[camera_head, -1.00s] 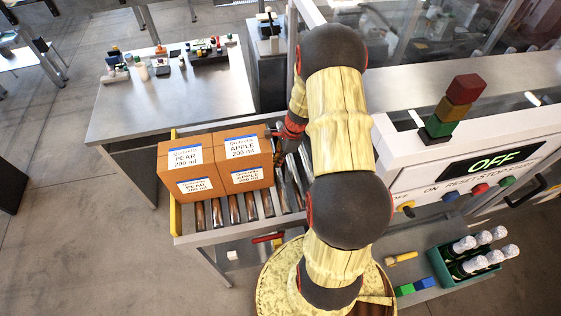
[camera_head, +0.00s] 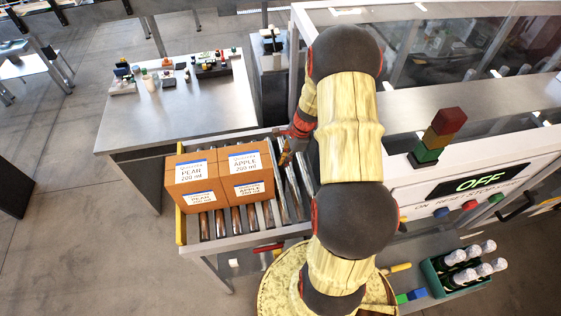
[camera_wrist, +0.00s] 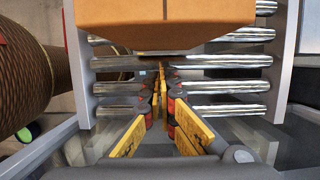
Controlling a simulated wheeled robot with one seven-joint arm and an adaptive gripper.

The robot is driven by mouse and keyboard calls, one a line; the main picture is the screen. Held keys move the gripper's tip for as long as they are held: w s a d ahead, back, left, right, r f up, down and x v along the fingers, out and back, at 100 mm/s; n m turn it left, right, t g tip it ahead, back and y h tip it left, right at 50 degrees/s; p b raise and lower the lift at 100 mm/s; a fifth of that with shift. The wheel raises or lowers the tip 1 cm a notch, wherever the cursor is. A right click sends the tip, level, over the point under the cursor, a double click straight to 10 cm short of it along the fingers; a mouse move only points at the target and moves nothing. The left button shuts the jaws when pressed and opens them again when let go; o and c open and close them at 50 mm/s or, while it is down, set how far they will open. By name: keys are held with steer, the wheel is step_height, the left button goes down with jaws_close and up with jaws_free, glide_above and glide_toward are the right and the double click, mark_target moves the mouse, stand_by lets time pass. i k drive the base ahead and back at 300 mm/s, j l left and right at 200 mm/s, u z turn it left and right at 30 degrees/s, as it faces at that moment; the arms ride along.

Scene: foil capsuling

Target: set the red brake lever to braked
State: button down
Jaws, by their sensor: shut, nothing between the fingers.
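The red brake lever (camera_head: 267,247) is a short red handle at the front side of the roller conveyor (camera_head: 181,222), below the rollers. It lies roughly level in the head view. I cannot make it out in the wrist view. My gripper (camera_head: 284,156) is over the right part of the rollers, beyond the lever and right of the boxes, partly hidden by my arm in the head view. In the wrist view my gripper (camera_wrist: 162,88) has its yellow fingers drawn together with nothing between them, pointing toward the rollers and an orange box.
Orange pear (camera_head: 197,175) and apple (camera_head: 243,162) cartons stand on the rollers, close to my gripper. At the right are a machine panel reading OFF (camera_head: 482,183) and a green crate of bottles (camera_head: 440,284). A steel table (camera_head: 185,115) stands behind. Floor at left is clear.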

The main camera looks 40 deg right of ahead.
mark_target(280, 241)
steer(key=k+j, duration=0.8)
steer(key=k, duration=0.05)
